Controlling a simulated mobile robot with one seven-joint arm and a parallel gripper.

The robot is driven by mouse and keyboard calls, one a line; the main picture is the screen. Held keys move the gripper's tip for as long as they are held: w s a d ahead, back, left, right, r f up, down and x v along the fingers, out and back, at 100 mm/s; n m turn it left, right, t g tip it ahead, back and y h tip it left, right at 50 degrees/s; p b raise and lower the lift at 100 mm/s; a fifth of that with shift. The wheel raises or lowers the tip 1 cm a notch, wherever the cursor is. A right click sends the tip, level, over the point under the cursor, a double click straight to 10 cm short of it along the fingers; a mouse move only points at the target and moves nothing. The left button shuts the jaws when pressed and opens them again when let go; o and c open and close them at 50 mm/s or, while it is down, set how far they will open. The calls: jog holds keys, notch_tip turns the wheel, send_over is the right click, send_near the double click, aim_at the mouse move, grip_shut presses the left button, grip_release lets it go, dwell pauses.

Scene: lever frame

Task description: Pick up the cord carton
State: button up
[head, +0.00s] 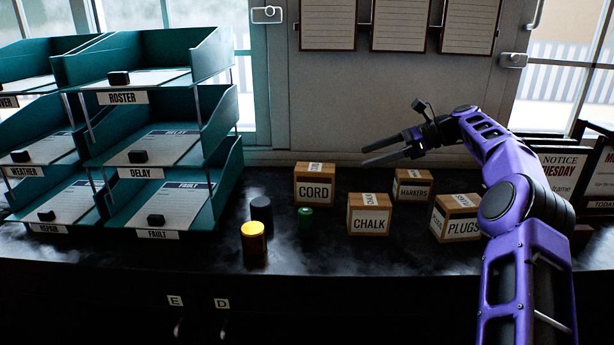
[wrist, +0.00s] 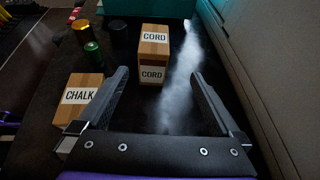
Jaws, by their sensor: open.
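The cord carton (head: 314,190) is a brown box with white CORD labels, upright on the dark counter behind the chalk carton. In the wrist view the cord carton (wrist: 153,58) stands ahead of the fingers, nearer the left one. My gripper (head: 372,154) is open and empty, above the counter and to the right of the cord carton. It points left, and in the wrist view its two fingers (wrist: 160,82) are spread wide apart. The gripper does not touch the carton.
The chalk carton (head: 368,221), markers carton (head: 411,190) and plugs carton (head: 454,226) stand right of the cord carton. Teal trays (head: 225,170) rise further left; the wall is close behind.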

jog(key=d, duration=0.2)
send_near(315, 175)
jog(key=w+a+f+b, duration=0.1)
jog(key=w+a+f, duration=0.2)
jog(key=f, duration=0.1)
jog(key=shift+w+a, duration=0.3)
jog(key=shift+a, duration=0.1)
jog(key=x, duration=0.5)
jog(key=shift+a+r, duration=0.15)
jog(key=shift+a, duration=0.3)
jog(key=c, duration=1.6)
